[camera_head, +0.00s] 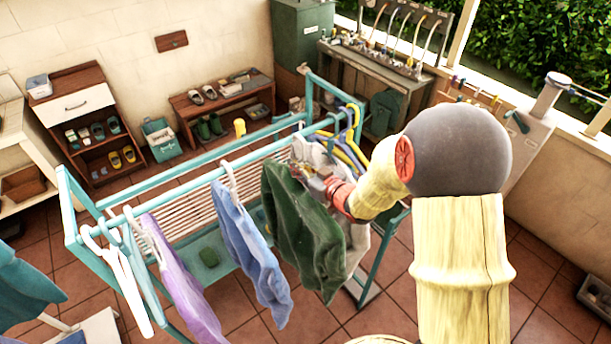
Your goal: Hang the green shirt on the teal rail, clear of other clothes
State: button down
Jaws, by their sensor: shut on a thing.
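The green shirt (302,238) hangs beside the teal rail (185,187), towards its right end. My gripper (322,183) is shut at the shirt's upper right part, and the shirt drapes below it. The gripper hides much of the shirt's top, so I cannot tell whether a hanger hook sits on the rail. A blue garment (245,238) hangs to the left, with a narrow gap at the top. A pale grey garment (312,152) is close behind and right of the green shirt, partly covered by it; I cannot tell if they touch.
A bare stretch of rail lies between the purple and blue garments. A shoe bench (215,100) stands behind.

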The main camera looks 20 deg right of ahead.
jog(key=shift+w+a, duration=0.2)
jog(key=shift+w, duration=0.6)
jog(key=shift+w+a+b, duration=0.25)
jog(key=shift+w, duration=0.4)
jog(key=shift+w+a+b, duration=0.2)
jog(key=shift+w, duration=0.4)
jog(key=shift+w+a+b, duration=0.25)
jog(key=shift+w, duration=0.4)
jog(key=shift+f+b, duration=1.15)
jog(key=shift+f, duration=0.1)
